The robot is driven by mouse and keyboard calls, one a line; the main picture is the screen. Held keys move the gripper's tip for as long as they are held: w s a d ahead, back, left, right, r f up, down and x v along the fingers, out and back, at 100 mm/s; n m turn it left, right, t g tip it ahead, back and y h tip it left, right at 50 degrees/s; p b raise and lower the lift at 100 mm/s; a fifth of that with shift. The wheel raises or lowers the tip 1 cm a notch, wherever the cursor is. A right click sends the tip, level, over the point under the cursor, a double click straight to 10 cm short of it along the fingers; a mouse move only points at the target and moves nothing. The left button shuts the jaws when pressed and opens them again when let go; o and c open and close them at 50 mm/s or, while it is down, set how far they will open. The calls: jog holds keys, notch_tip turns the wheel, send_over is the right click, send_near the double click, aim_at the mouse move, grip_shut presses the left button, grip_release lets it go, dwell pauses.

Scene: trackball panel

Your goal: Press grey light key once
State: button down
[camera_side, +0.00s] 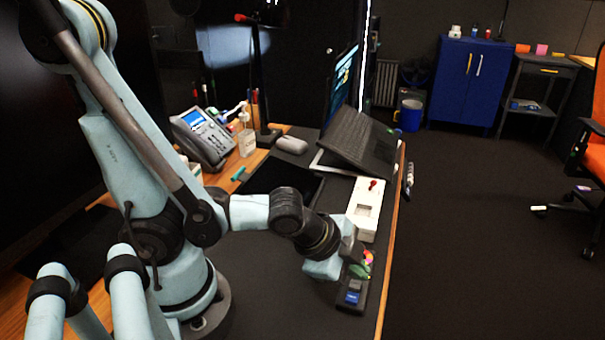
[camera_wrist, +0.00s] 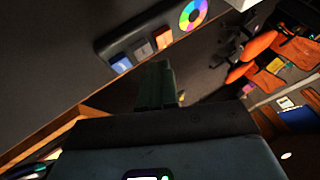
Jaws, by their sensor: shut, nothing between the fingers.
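The trackball panel is a dark narrow strip (camera_side: 340,303) at the desk's right edge. In the wrist view it shows as a dark bar (camera_wrist: 108,46) with a blue key (camera_wrist: 122,65), the grey light key (camera_wrist: 143,50), an orange key (camera_wrist: 163,39) and a multicoloured disc or ball (camera_wrist: 193,13) in a row. My gripper (camera_wrist: 157,68) is shut and empty. Its fingertips appear just below the grey and orange keys in the wrist view; I cannot tell the exact gap. In the side view my gripper (camera_side: 350,248) is over the far part of the panel and hides some of it.
A white box with a red knob (camera_side: 365,208) lies behind the panel, with an open laptop (camera_side: 352,140) beyond it. A desk phone (camera_side: 202,136) stands at the back left. The dark desk top (camera_side: 285,300) left of the panel is clear. The desk's wooden edge (camera_side: 388,270) runs close on the right.

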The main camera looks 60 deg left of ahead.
aim_at(353, 285)
dwell(0.8)
jog(key=shift+f, duration=0.4)
jog(key=shift+r, duration=0.15)
jog(key=shift+r, duration=0.25)
dwell(0.5)
jog(key=shift+r, duration=2.5)
